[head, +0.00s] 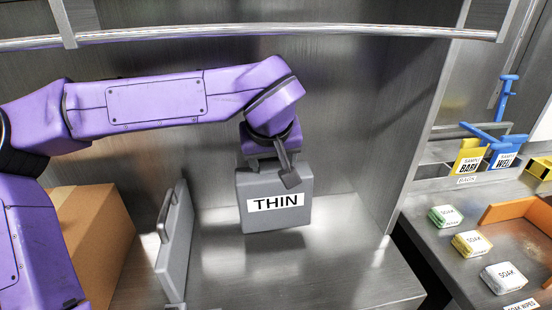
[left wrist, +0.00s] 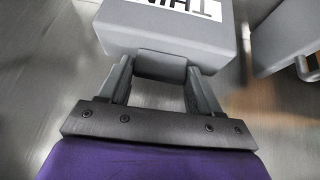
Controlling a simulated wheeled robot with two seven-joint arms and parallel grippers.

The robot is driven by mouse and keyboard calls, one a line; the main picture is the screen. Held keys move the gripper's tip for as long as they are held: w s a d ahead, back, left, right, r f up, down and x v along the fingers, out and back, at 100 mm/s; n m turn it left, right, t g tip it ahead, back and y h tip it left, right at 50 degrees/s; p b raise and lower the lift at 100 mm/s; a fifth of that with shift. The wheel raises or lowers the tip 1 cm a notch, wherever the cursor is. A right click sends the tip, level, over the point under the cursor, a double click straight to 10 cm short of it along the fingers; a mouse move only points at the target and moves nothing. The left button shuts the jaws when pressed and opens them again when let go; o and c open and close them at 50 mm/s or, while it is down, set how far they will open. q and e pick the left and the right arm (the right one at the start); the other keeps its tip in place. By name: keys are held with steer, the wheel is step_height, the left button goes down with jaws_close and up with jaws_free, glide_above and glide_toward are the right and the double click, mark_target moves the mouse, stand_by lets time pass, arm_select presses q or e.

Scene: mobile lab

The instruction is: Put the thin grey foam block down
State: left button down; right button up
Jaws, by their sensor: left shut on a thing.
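The thin grey foam block (head: 275,221) is a grey slab with a white label reading THIN. It is upright inside a metal bay, near or on the bay's metal floor; I cannot tell whether it touches. My left gripper (head: 287,172) reaches down from above and is shut on its top part. In the left wrist view the block (left wrist: 170,40) lies between and beyond the fingertips of the gripper (left wrist: 160,72). My right gripper is in neither view.
Another grey slab with a handle (head: 175,245) stands to the left, beside a cardboard box (head: 95,235). The metal floor (head: 340,265) right of the block is clear. A side bench holds several SOAK packets (head: 503,278), an orange tray (head: 520,212) and yellow and blue bins.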

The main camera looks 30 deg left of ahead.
arm_select(q)
steer(key=w+a+f, duration=0.3)
steer(key=w, duration=0.4)
steer(key=shift+w+f, duration=0.15)
steer(key=shift+f, duration=0.25)
steer(key=shift+c, duration=0.9)
jaws_free()
steer(key=shift+p+v, duration=0.35)
steer(key=shift+v, duration=3.45)
